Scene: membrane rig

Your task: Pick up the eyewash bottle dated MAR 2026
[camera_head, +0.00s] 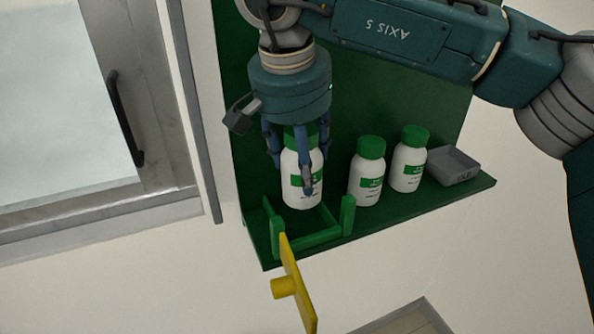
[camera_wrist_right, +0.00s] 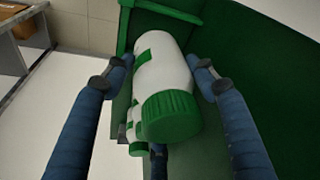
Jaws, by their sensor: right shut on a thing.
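My right gripper (camera_head: 292,165) comes down from above onto the leftmost white bottle (camera_head: 301,192) with a green cap and green label. Its fingers are shut around this bottle's upper part. In the right wrist view the same bottle (camera_wrist_right: 162,70) lies between the blue fingers (camera_wrist_right: 163,72), cap toward the camera. Two similar bottles, a middle one (camera_head: 366,185) and a right one (camera_head: 407,170), stand upright on the green shelf (camera_head: 400,204). The label dates are too small to read. I cannot tell whether the held bottle touches the shelf. My left gripper is not in view.
A green bracket (camera_head: 320,238) with upright posts stands in front of the held bottle. A yellow flap with a knob (camera_head: 286,287) hangs below the shelf's front. A pale cabinet door with a dark handle (camera_head: 126,120) is at left.

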